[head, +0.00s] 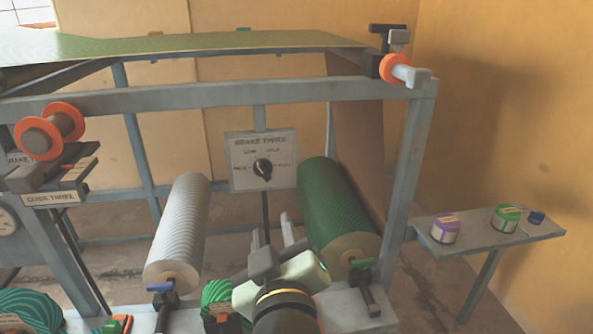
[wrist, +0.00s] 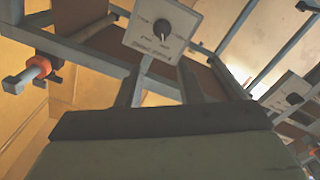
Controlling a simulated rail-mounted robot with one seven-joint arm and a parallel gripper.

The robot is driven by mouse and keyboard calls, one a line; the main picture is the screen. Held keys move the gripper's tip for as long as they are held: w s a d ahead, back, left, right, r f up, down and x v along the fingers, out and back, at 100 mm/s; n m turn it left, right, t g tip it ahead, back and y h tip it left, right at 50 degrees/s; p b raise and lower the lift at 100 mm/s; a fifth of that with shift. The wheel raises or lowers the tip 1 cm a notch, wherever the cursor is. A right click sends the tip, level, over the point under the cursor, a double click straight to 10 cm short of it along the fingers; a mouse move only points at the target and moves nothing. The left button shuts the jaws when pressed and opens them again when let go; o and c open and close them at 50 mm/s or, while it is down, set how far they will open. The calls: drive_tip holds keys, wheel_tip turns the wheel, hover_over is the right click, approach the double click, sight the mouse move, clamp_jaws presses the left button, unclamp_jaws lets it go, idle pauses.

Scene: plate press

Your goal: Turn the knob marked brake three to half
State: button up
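The brake three panel (head: 241,183) is a pale square plate on the frame in the head view, with a dark round knob (head: 263,168) at its centre and small position labels around it. I cannot read clearly which label the knob points to. In the wrist view the panel (wrist: 133,40) is upside down, with its knob (wrist: 161,26) near the top. My gripper (head: 273,233) is below the panel in the head view, its two fingers apart and pointing up towards it. In the wrist view the gripper (wrist: 160,85) is open and empty, apart from the knob.
A white striped roll (head: 183,225) stands left of my gripper and a green roll (head: 335,210) right. A frame beam (head: 200,101) runs above the panel. A side shelf (head: 480,236) holds small tubs. Another knob panel (wrist: 283,90) shows at right in the wrist view.

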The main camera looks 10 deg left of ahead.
drive_tip(key=p, duration=0.9)
approach(263, 173)
drive_tip(key=p+x, duration=0.5)
drive_tip(key=x, duration=0.1)
drive_tip(key=shift+w+a+p, duration=0.1)
drive_tip(key=shift+w+p, duration=0.2)
drive_tip(key=shift+w, duration=0.1)
drive_tip(key=shift+x, duration=0.85)
drive_tip(key=shift+c, duration=0.3)
clamp_jaws()
